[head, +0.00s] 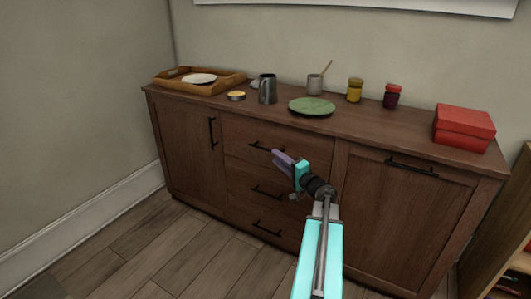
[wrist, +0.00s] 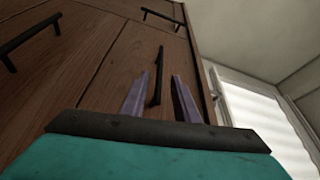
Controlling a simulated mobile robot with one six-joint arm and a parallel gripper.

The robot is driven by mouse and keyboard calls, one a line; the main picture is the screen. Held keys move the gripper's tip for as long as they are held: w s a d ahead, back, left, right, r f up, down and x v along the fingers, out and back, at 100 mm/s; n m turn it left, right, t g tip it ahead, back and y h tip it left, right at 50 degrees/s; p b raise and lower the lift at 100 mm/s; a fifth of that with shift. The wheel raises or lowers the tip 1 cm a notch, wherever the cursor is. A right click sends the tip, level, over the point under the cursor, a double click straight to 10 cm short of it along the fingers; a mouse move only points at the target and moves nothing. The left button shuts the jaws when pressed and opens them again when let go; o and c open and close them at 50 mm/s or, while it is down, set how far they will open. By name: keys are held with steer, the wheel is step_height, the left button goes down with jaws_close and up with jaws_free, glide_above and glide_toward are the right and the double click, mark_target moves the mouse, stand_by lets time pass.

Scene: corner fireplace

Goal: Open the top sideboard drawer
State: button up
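The wooden sideboard (head: 385,225) stands against the wall, with several drawers in its middle column. The top drawer (head: 240,132) looks closed, flush with the front. Its black bar handle (head: 258,147) is partly behind my gripper (head: 279,158) in the head view. In the wrist view, my gripper (wrist: 161,76) is open, with its two purple fingers apart. The top drawer's handle (wrist: 158,65) shows in the gap between them, running lengthwise. I cannot tell whether the fingers touch it or how far they reach around it.
Below are the middle drawer handle (head: 266,192) and bottom drawer handle (head: 266,229). Left and right doors flank the drawers. On top stand a wooden tray (head: 233,82), a dark mug (head: 267,89), a green plate (head: 312,106), jars and a red box (head: 463,125). Floor (head: 165,255) in front is clear.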

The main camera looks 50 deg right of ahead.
mark_target(267, 150)
steer(key=shift+w+d+r+b, duration=0.1)
steer(key=shift+w+d+b, duration=0.1)
steer(key=shift+w, duration=1.1)
steer(key=shift+w+d+r+b, duration=0.1)
steer(key=shift+w+d, duration=0.05)
steer(key=shift+w, duration=1.15)
steer(key=shift+w+d+r+b, duration=0.1)
steer(key=shift+w+d+b, duration=0.1)
steer(key=shift+w, duration=1.1)
jaws_close()
